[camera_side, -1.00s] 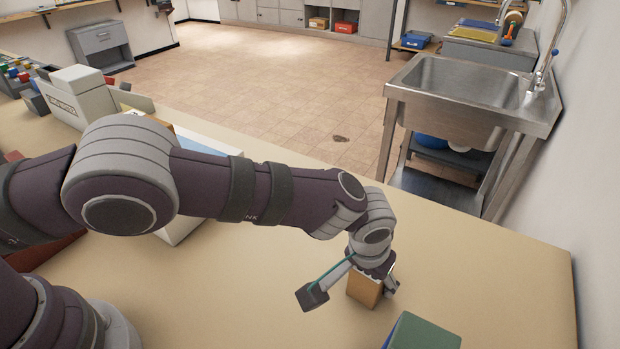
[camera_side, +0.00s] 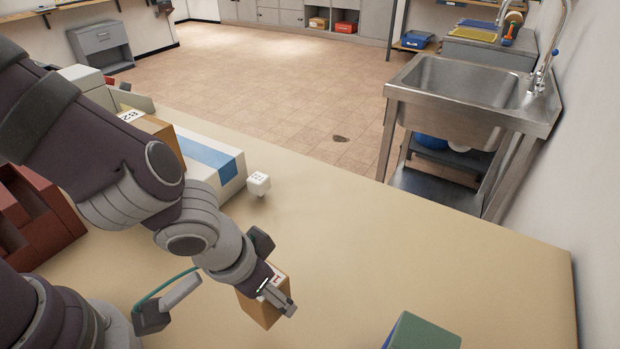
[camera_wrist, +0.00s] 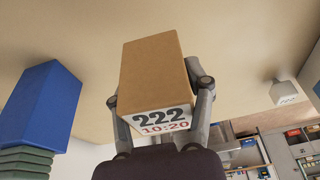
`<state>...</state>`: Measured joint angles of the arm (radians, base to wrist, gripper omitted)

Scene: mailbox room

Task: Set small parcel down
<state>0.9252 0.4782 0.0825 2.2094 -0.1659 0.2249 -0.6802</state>
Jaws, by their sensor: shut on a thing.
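The small parcel is a brown box (camera_side: 262,308) near the front middle of the table in the side view, tilted. In the wrist view the parcel (camera_wrist: 150,70) fills the space between the fingers, and its white label reads 222 and 10:20. My gripper (camera_side: 270,272) is shut on it, with a finger on either side; the fingers also show in the wrist view (camera_wrist: 158,93). The wrist view shows tan surface around the parcel. I cannot tell how far its bottom is from the table (camera_side: 400,245).
A green and blue block (camera_side: 423,330) stands at the front right. A small white cube (camera_side: 259,183) is behind the parcel, beside a white box with a blue stripe (camera_side: 210,158). Reddish-brown bins (camera_side: 35,215) are at left. The table's right half is mostly clear.

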